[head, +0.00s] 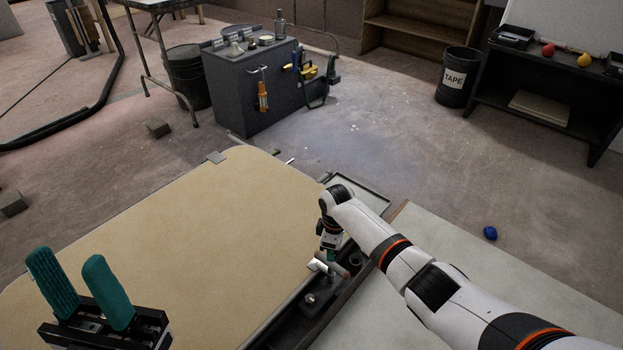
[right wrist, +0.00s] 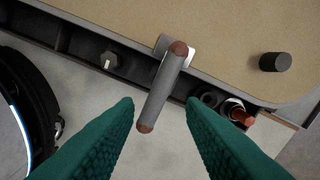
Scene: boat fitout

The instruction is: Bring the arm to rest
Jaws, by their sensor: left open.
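My left gripper (head: 68,260) is at the lower left of the head view, its two green fingers apart and empty, in front of the tan panel. My right arm (head: 425,275) reaches in from the lower right, with its hand pointing down at the panel's right edge. My right gripper (right wrist: 160,103) shows two green fingers spread apart in the right wrist view. A grey bar with brown ends (right wrist: 163,90) lies in the gap between them, with clear space on both sides. The bar meets a silver plate (right wrist: 181,50) at the panel's edge. In the head view the right fingertips are mostly hidden.
The tan panel (head: 190,240) fills the middle, with a dark tray strip (head: 300,325) along its right edge and a pale surface (head: 390,325) beyond. A dark knob (right wrist: 275,62) stands on the panel. A tool cabinet (head: 235,95), a tape bin (head: 457,80) and a blue lump (head: 490,233) are farther off.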

